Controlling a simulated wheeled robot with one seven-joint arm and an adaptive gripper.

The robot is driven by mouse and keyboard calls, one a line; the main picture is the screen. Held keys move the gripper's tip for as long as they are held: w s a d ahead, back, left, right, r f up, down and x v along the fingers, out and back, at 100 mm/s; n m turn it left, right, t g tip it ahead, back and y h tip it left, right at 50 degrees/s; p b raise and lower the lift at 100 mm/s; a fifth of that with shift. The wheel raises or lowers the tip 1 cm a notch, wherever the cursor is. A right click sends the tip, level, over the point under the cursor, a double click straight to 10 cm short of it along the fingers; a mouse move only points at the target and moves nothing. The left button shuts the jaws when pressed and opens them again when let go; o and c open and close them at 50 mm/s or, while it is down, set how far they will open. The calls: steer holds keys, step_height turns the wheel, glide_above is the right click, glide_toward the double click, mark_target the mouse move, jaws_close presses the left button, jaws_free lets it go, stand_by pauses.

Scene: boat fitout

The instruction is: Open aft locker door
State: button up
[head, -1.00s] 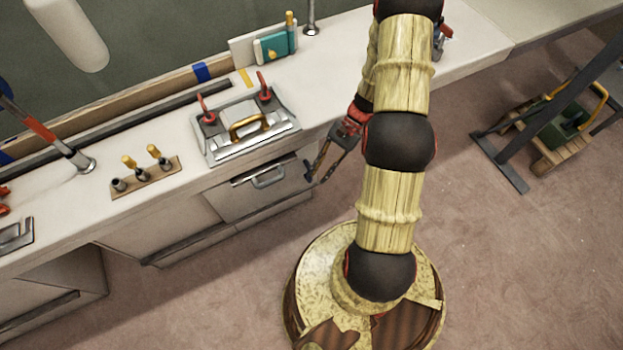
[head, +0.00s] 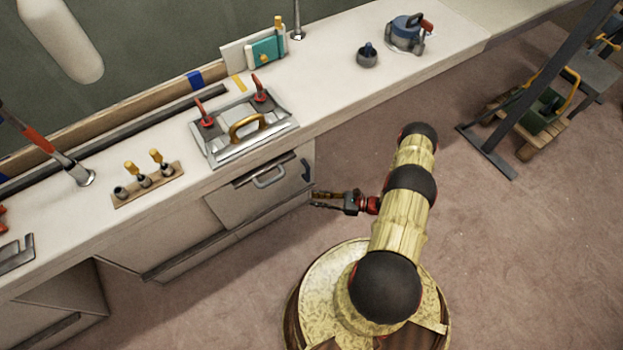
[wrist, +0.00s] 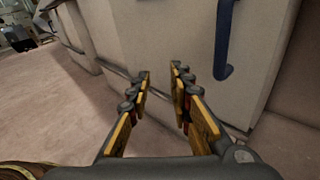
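A pale locker front (head: 262,190) below the counter carries a grey bar handle (head: 269,178). A dark blue handle (head: 306,170) sits at its right end. In the wrist view a dark blue upright handle (wrist: 222,40) stands out from a pale panel (wrist: 165,40), which looks closed; I cannot tell for sure which panel is the aft locker door. My gripper (head: 312,200) is beside the right end of the lockers, below the blue handle and apart from it. In the wrist view my gripper (wrist: 161,72) has its fingers apart with nothing between them, left of and below the handle.
The counter holds a metal hatch plate with a brass handle (head: 247,126), a rack of yellow-topped tools (head: 147,184), a small dark pot (head: 367,57) and a blue device (head: 406,33). A dark post (head: 490,150) and wooden cart stand at right. Floor between is clear.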

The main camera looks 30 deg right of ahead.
mark_target(308, 174)
steer(key=w+d+r+m+t+h, duration=0.2)
steer(key=w+d+r+t, duration=0.15)
steer(key=w+d, duration=0.2)
steer(key=shift+f+b+x, duration=0.15)
steer(key=shift+b+x, duration=0.4)
steer(key=shift+x, duration=1.05)
steer(key=shift+f+b+x, duration=0.1)
steer(key=shift+b+x, duration=0.45)
steer(key=shift+x, duration=1.05)
steer(key=shift+w+d, duration=0.1)
steer(key=shift+c, duration=1.1)
jaws_close()
